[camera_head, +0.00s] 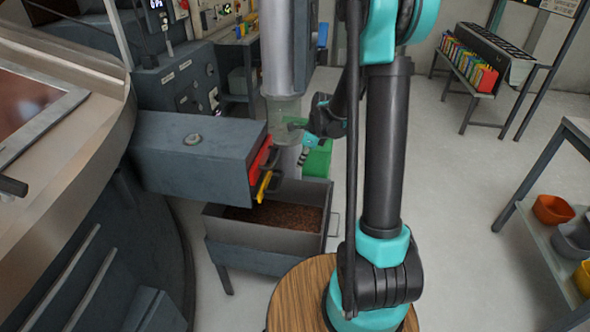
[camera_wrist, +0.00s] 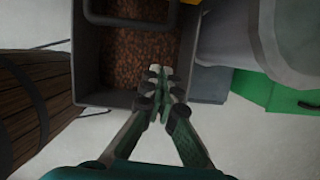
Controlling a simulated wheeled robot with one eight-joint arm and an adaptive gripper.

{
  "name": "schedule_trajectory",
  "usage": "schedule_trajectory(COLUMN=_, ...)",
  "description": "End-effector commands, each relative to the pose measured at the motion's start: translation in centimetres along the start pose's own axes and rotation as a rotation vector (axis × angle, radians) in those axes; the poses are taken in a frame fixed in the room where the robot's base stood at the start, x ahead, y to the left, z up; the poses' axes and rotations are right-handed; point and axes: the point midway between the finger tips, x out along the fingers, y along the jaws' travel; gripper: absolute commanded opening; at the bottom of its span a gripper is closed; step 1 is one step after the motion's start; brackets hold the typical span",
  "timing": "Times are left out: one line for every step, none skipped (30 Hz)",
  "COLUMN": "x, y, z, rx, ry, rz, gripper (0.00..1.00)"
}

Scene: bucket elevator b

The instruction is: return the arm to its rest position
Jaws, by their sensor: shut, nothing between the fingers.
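My arm rises at the centre right of the head view from a round wooden-topped base. Its far end reaches toward the grey chute. My gripper (camera_wrist: 160,72) shows in the wrist view with its fingertips together and nothing between them. It is in front of the grey bin (camera_wrist: 88,70) of brown beans, over the bin's near rim in the picture. I cannot tell whether it touches the rim.
A grey box with red and yellow handles (camera_head: 262,185) juts out above the bin. A vertical metal pipe (camera_head: 288,50) stands close to the arm. A large round machine (camera_head: 95,75) fills the left. A shelf with bowls (camera_head: 553,209) is at right. Open floor lies between.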

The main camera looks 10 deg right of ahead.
Motion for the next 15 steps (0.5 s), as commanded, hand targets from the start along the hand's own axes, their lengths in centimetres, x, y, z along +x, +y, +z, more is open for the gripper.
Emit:
schedule_trajectory(x=-1.1, y=0.1, z=0.0, rx=0.001, ry=0.0, rz=0.0, gripper=0.0)
schedule_trajectory(x=-1.6, y=0.1, z=0.0, rx=0.001, ry=0.0, rz=0.0, gripper=0.0)
schedule_trajectory(x=-2.3, y=0.1, z=-0.1, rx=0.001, ry=0.0, rz=0.0, gripper=0.0)
schedule_trajectory(x=-2.8, y=0.1, z=-0.1, rx=0.001, ry=0.0, rz=0.0, gripper=0.0)
schedule_trajectory(x=-3.3, y=0.1, z=-0.1, rx=0.001, ry=0.0, rz=0.0, gripper=0.0)
schedule_trajectory(x=-3.9, y=0.1, z=-0.1, rx=0.001, ry=0.0, rz=0.0, gripper=0.0)
schedule_trajectory(x=-4.2, y=0.1, z=-0.1, rx=0.001, ry=0.0, rz=0.0, gripper=0.0)
schedule_trajectory(x=-4.6, y=0.0, z=-0.1, rx=0.001, ry=0.0, rz=0.0, gripper=0.0)
schedule_trajectory(x=-5.1, y=0.1, z=0.0, rx=0.001, ry=0.0, rz=0.0, gripper=0.0)
schedule_trajectory(x=-5.3, y=0.1, z=0.0, rx=0.001, ry=0.0, rz=0.0, gripper=0.0)
schedule_trajectory(x=-5.6, y=0.0, z=0.0, rx=0.001, ry=0.0, rz=0.0, gripper=0.0)
schedule_trajectory(x=-5.9, y=0.0, z=0.0, rx=0.001, ry=0.0, rz=0.0, gripper=0.0)
schedule_trajectory(x=-6.0, y=0.0, z=0.0, rx=0.0, ry=0.0, rz=0.0, gripper=0.0)
schedule_trajectory(x=-6.2, y=0.1, z=-0.1, rx=-0.004, ry=0.0, rz=-0.001, gripper=0.0)
schedule_trajectory(x=-6.3, y=0.3, z=-0.1, rx=-0.018, ry=0.002, rz=-0.003, gripper=0.0)
